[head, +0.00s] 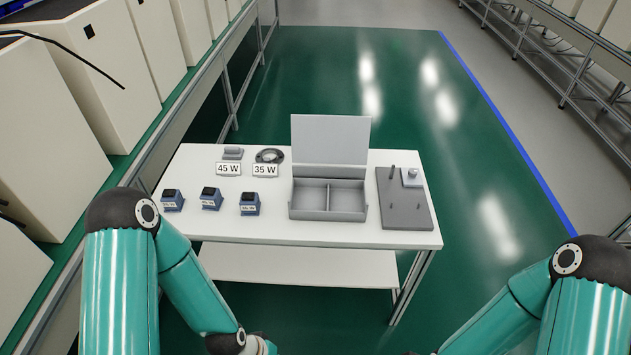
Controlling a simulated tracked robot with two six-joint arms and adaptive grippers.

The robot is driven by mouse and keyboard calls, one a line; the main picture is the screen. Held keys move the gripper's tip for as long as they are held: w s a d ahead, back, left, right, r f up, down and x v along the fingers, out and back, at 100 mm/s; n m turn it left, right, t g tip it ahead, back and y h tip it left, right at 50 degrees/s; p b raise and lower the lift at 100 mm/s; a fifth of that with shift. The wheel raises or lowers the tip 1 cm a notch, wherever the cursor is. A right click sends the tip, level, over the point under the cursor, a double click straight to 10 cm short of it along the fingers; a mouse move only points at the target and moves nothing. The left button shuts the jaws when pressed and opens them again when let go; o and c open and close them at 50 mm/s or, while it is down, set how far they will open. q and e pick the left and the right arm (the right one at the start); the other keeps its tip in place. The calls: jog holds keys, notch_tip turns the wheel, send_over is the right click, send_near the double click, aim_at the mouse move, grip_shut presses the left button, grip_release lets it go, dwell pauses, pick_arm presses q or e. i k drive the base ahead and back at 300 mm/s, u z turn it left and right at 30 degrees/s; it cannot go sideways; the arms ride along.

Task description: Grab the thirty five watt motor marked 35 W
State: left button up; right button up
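Three small blue motors with black tops stand in a row near the front left of the white table: a left one (172,201), a middle one (211,199) and a right one (250,204). Each has a white label on its front, too small to read, so I cannot tell which is marked 35 W. A "35 W" sign (265,170) stands behind the right motor, and a "45 W" sign (228,169) stands to its left. My arms reach down at both lower sides, and both grippers are below the picture edge.
An open grey box (328,215) with two empty compartments and a raised lid stands mid-table. A grey plate (405,208) with a peg and a small block lies at the right. A dark ring-shaped part (269,156) and a grey part (233,153) lie behind the signs.

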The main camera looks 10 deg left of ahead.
aim_at(250, 204)
jog(key=u, duration=0.15)
jog(key=i, duration=1)
